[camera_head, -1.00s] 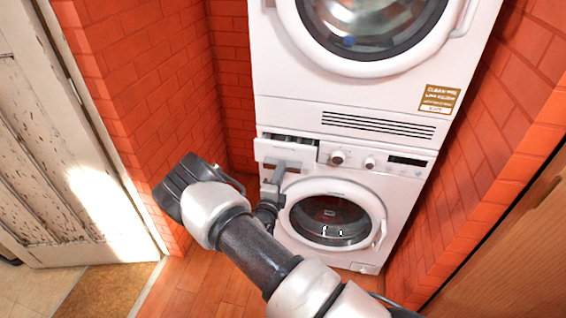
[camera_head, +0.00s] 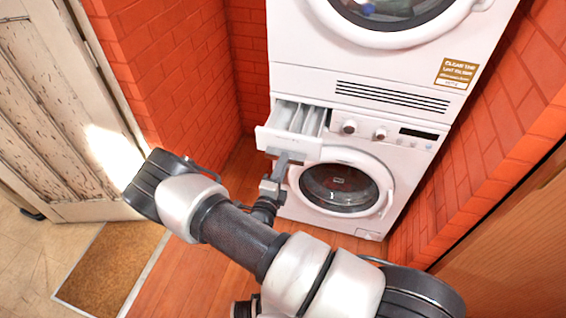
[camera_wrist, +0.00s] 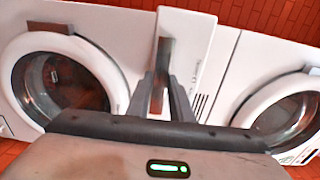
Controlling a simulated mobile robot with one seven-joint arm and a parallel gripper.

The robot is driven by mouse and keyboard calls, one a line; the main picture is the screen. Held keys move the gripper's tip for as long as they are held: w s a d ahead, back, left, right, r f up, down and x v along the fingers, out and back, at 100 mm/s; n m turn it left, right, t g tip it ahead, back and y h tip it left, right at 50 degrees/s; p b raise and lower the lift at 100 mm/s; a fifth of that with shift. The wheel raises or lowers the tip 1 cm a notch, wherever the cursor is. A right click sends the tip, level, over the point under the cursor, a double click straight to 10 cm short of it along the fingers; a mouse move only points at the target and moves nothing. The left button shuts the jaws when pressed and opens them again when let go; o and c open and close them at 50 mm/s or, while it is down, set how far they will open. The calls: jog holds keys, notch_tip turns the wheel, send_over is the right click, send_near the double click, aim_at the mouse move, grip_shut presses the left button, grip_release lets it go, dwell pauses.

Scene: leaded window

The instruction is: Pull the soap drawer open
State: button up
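The soap drawer (camera_head: 291,142) is a white drawer at the upper left of the lower washing machine (camera_head: 346,226). It stands partly out, and its inner compartments show from above. My gripper (camera_head: 292,157) is at the lower edge of the drawer front in the head view. In the wrist view the drawer front (camera_wrist: 190,36) is a white panel at top centre. The two fingers of my gripper (camera_wrist: 160,84) point at it with a narrow grey-brown part of the drawer between them. The exact contact at the fingertips is partly hidden.
A second white machine (camera_head: 385,65) is stacked above. Red brick walls (camera_head: 180,75) close in the left and right sides. A worn white door (camera_head: 60,120) and a brown mat (camera_head: 112,268) are at left. Wooden floor lies in front of the machines.

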jog(key=o, duration=0.3)
jog(key=shift+f, duration=0.3)
jog(key=shift+r, duration=0.15)
jog(key=shift+s, duration=0.1)
jog(key=v, duration=1.7)
jog(key=shift+s+a+p, duration=0.1)
jog(key=shift+p, duration=0.3)
jog(key=shift+r, duration=0.1)
